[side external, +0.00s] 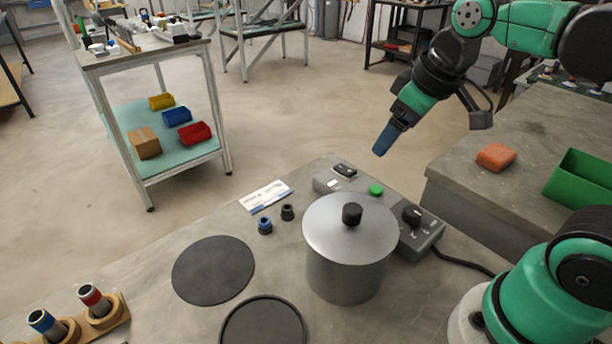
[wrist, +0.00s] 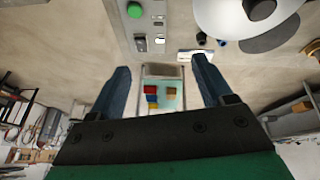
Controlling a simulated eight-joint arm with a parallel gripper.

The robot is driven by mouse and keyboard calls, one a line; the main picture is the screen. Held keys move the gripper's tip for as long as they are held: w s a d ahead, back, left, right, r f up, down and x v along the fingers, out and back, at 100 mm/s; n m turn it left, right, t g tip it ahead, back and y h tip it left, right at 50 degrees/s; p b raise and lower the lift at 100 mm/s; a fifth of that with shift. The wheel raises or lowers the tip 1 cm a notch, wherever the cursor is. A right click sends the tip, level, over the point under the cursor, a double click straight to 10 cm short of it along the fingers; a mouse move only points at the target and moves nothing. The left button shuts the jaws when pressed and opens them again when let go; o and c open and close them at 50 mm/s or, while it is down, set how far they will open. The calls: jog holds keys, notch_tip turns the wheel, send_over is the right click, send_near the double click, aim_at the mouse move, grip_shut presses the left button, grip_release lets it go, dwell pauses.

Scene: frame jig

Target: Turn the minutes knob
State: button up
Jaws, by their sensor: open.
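A black knob (side external: 412,215) sits on a grey control box (side external: 425,238) to the right of the metal pot (side external: 345,270). Its markings are too small to read, so I cannot tell if it is the minutes knob. A green button (side external: 376,190) and a black switch (side external: 345,170) are on the long grey panel behind the pot. The green button (wrist: 134,10) also shows at the top of the wrist view, but the black knob is not in that view. My gripper (side external: 384,143) is open and empty, in the air above and behind the panel. Its blue fingers (wrist: 160,72) are apart.
The pot lid has its own black knob (side external: 352,213). A white card (side external: 265,196), two small caps (side external: 287,212) and a dark round mat (side external: 213,270) lie to the left. A side bench holds an orange block (side external: 495,157) and a green bin (side external: 585,185).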

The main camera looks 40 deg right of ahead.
jog(key=s+d+n+g, duration=0.4)
jog(key=g, duration=0.1)
send_over(413, 211)
jog(key=shift+y, duration=0.3)
notch_tip(413, 211, down, 8)
jog(key=shift+d+r, duration=0.1)
jog(key=shift+r, duration=0.15)
jog(key=shift+f, duration=3.3)
grip_shut()
